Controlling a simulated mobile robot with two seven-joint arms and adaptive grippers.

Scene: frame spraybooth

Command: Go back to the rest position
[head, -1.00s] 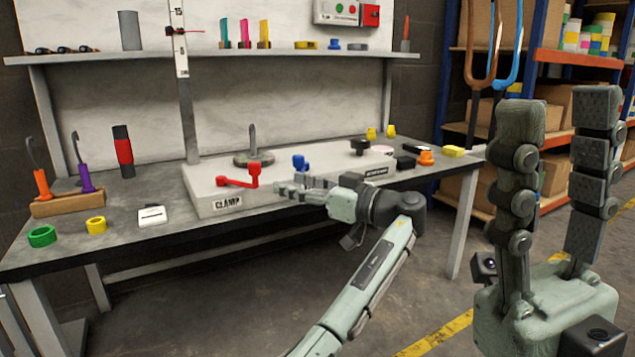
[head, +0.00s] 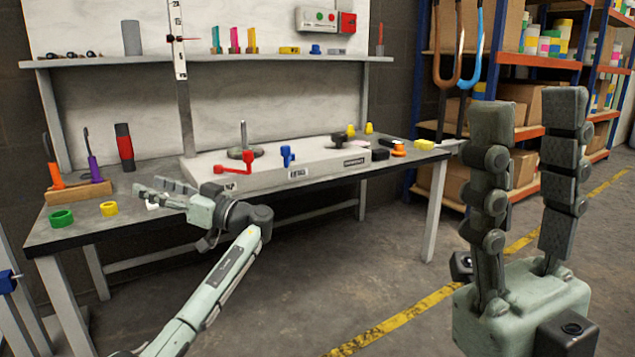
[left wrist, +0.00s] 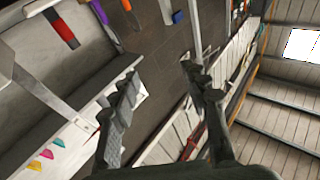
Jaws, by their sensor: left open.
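My left gripper (head: 162,190) is in the head view, in front of the bench's left part, with its fingers pointing left. It is open and holds nothing. In the left wrist view its two fingers (left wrist: 160,78) stand apart with nothing between them. My right gripper (head: 528,105) is raised at the right of the head view, fingers pointing up. Its fingers are apart and empty. The left gripper partly hides a small white item on the bench.
Shelving (head: 555,61) stands at the back right. Open floor (head: 390,270) lies in front.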

